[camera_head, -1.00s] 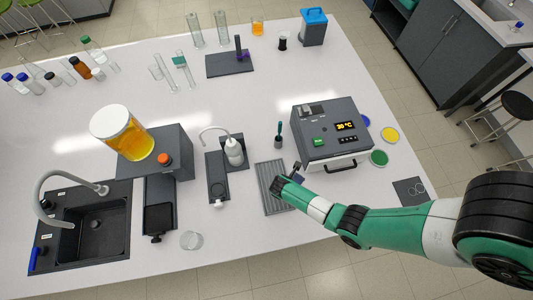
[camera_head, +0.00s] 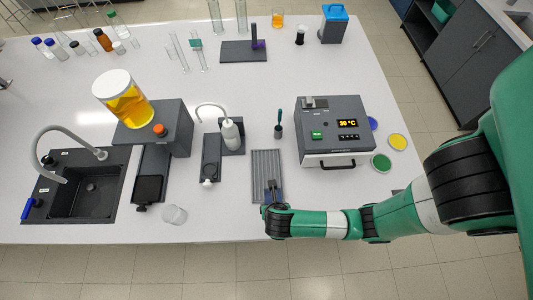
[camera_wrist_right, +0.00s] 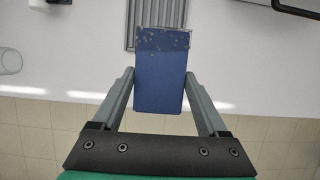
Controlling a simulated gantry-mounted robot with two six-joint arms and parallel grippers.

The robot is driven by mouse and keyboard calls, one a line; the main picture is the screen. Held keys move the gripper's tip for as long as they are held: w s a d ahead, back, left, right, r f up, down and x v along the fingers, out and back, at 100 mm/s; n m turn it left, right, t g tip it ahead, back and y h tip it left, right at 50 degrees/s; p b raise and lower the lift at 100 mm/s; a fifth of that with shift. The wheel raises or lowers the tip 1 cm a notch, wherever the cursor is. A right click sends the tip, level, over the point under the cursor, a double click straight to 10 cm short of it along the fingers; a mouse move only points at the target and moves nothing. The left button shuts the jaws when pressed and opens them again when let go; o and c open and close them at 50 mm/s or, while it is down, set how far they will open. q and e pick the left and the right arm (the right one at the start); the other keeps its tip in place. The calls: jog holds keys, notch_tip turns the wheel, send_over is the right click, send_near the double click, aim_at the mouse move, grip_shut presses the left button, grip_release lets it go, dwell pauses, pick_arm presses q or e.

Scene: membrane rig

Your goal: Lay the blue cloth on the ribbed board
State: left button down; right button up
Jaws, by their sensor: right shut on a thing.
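The blue cloth (camera_wrist_right: 160,85) is a flat blue rectangle with a speckled grey strip at its far end, seen in the right wrist view. My right gripper (camera_wrist_right: 160,75) is shut on the blue cloth, with one finger along each side of it. In the head view my right gripper (camera_head: 271,184) is over the near end of the ribbed grey board (camera_head: 266,162), and a little blue shows beside the fingers. The board's far part is bare. I cannot tell whether the cloth touches the board. My left gripper is not in view.
A grey heater box (camera_head: 334,130) reading 30 °C stands right of the board. A small holder (camera_head: 278,132) stands behind it. A dark stand with a white bottle (camera_head: 230,133) is to the left. A clear glass dish (camera_head: 174,214) sits near the table's front edge.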

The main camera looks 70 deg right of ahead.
jog(key=w+d+f, duration=0.2)
jog(key=d+f, duration=0.1)
jog(key=w+d+f+b, duration=0.1)
jog(key=d+f, duration=0.2)
jog(key=d, duration=0.1)
jog(key=w+d+f+b, duration=0.1)
jog(key=w+d+f, duration=0.1)
jog(key=d, duration=0.2)
jog(key=shift+w+d+f, duration=0.2)
jog(key=shift+w+f, duration=0.1)
jog(key=shift+f, duration=0.1)
jog(key=shift+w+d+f, duration=0.1)
jog(key=shift+d+f, duration=0.05)
jog(key=shift+f, duration=0.05)
jog(key=shift+w+d+f+b, duration=0.15)
jog(key=shift+f+b, duration=0.6)
jog(key=shift+f, duration=1)
jog(key=shift+f, duration=0.1)
jog(key=o, duration=1.3)
jog(key=shift+o, duration=0.2)
